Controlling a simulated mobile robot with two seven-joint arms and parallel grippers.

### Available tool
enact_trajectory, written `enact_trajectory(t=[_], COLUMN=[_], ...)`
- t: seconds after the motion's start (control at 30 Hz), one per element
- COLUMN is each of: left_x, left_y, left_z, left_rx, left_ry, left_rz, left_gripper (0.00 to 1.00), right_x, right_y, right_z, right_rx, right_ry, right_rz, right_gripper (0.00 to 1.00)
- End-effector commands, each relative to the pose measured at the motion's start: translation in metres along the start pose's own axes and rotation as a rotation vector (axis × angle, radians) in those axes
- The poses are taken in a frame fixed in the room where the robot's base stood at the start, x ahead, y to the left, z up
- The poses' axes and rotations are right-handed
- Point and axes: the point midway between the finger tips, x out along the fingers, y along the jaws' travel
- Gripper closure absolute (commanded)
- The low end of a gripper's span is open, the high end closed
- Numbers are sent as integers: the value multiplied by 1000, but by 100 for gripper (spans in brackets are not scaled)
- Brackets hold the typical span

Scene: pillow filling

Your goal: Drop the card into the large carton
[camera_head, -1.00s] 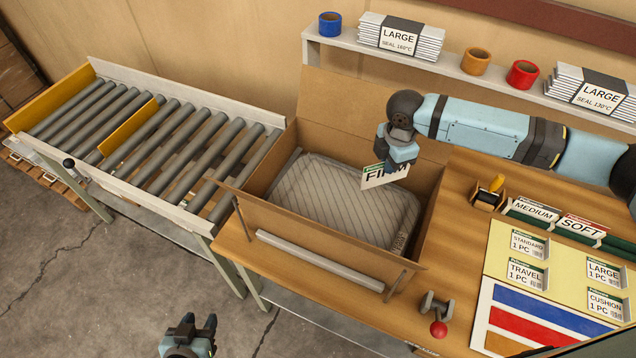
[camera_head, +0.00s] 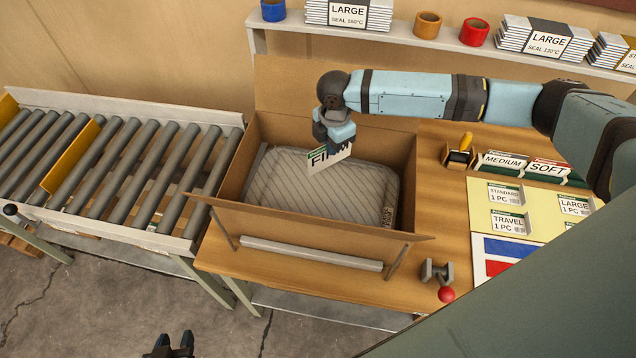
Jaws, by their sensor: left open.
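The large carton (camera_head: 232,168) stands open on the bench, with its back flap up and its front flap folded outward. A striped grey-white pillow (camera_head: 300,188) lies inside it. My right gripper (camera_head: 338,139) is shut on a white card (camera_head: 328,157) with a green band and the letters "FI" showing; the rest of the word is partly covered. The card hangs tilted above the back part of the pillow, inside the carton's outline. I cannot tell its exact height. My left gripper (camera_head: 172,343) is open and empty at the bottom edge, low over the floor, partly cut off.
A roller conveyor (camera_head: 120,170) adjoins the carton's left side. A shelf (camera_head: 390,42) with tape rolls and bag stacks runs behind. Card holders (camera_head: 520,168) and a label board (camera_head: 505,225) lie to the right. A red-knobbed lever (camera_head: 446,294) sits at the front.

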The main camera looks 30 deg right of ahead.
Motion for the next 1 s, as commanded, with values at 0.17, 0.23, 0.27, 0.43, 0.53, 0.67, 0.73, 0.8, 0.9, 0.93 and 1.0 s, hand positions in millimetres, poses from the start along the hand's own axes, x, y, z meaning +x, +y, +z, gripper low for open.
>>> enact_trajectory(t=[0.17, 0.23, 0.27, 0.43, 0.53, 0.67, 0.73, 0.8, 0.9, 0.93, 1.0], left_x=[18, 22, 23, 25, 24, 24, 23, 23, 23, 23, 23], left_y=[-2, 0, 0, 2, 4, 4, 4, 4, 3, 3, 2], left_z=[27, 29, 28, 21, 18, 19, 19, 20, 21, 21, 22], left_rx=[10, 9, 9, 9, 8, 7, 7, 7, 6, 6, 6], left_ry=[-9, -9, -8, 2, 6, 7, 6, 5, 4, 4, 3], left_rz=[7, 10, 12, 17, 18, 18, 18, 17, 15, 15, 14], left_gripper=[57, 57, 57, 57, 57, 57, 57, 57, 57, 57, 57], right_x=[26, 29, 29, 28, 28, 28, 28, 28, 28, 28, 26], right_y=[0, 0, 0, 0, 0, 0, 0, 0, 0, 0, 0], right_z=[0, 0, 0, 0, 0, 0, 0, 0, 0, 0, 0], right_rx=[-1, 0, 0, 0, 0, 0, 0, 0, 0, 0, 0], right_ry=[0, 0, 0, 0, 0, 0, 0, 0, 0, 0, 0], right_rz=[-1, 0, 0, 0, -1, -1, -1, -1, -1, -1, 0], right_gripper=[100, 100, 100, 100, 100, 73, 68, 68, 68, 68, 68])
